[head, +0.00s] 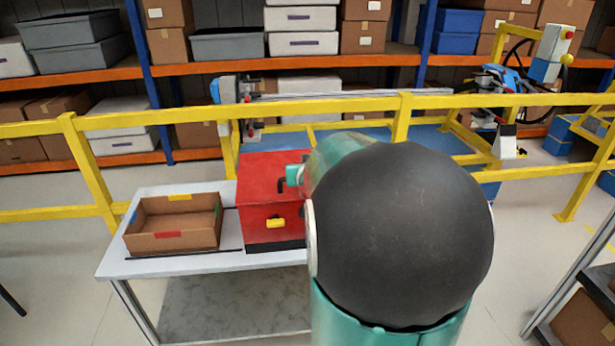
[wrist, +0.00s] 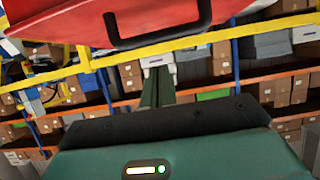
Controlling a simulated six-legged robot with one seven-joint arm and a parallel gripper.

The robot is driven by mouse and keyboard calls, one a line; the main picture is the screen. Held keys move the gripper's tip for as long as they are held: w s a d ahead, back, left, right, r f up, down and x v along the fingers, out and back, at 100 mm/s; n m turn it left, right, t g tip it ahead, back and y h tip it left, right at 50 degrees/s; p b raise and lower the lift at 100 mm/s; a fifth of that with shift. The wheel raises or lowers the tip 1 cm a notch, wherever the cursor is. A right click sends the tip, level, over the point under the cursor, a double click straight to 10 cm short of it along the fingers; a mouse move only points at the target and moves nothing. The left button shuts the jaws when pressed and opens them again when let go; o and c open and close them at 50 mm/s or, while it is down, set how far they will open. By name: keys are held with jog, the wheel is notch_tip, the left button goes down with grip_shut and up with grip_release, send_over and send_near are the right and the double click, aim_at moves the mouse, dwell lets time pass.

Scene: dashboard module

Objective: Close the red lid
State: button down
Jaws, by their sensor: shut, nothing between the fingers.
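The red box (head: 262,222) stands on the table with a yellow latch (head: 277,222) on its front. Its red lid (head: 262,172) carries a black handle (head: 283,185). How far the lid is open cannot be told clearly. My gripper is mostly hidden behind my arm in the head view; a teal part of my arm's end shows by the handle. In the wrist view the red lid (wrist: 60,22) and its black handle (wrist: 160,38) fill the upper part. My gripper (wrist: 158,78) points away toward the shelves, shut and empty, apart from the handle in the picture.
An open brown box (head: 172,240) stands left of the red box on the white table (head: 120,268). A yellow railing (head: 340,106) runs behind the table. Shelves with boxes stand beyond it. Another rack (head: 575,285) is at the right edge.

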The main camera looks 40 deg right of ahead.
jog(key=s+a+f, duration=0.4)
jog(key=s+a, duration=0.1)
jog(key=s, duration=0.1)
jog(key=shift+a, duration=0.15)
jog(key=s+a+r+n+g+y, duration=0.1)
jog(key=s+a+n+y, duration=0.1)
jog(key=a, duration=0.6)
jog(key=s+a+r+n+g+y, duration=0.1)
jog(key=s+a+r+n+y, duration=0.1)
jog(key=a, duration=0.7)
jog(key=s+a+r+n+g+y, duration=0.1)
jog(key=s+a+y, duration=0.15)
jog(key=a, duration=0.55)
jog(key=s+a+n+g+y, duration=0.1)
jog(key=s+a+n+g, duration=0.1)
jog(key=s+a, duration=0.4)
jog(key=shift+s+a+r, duration=0.15)
jog(key=shift+s+r, duration=0.1)
jog(key=shift+r, duration=0.05)
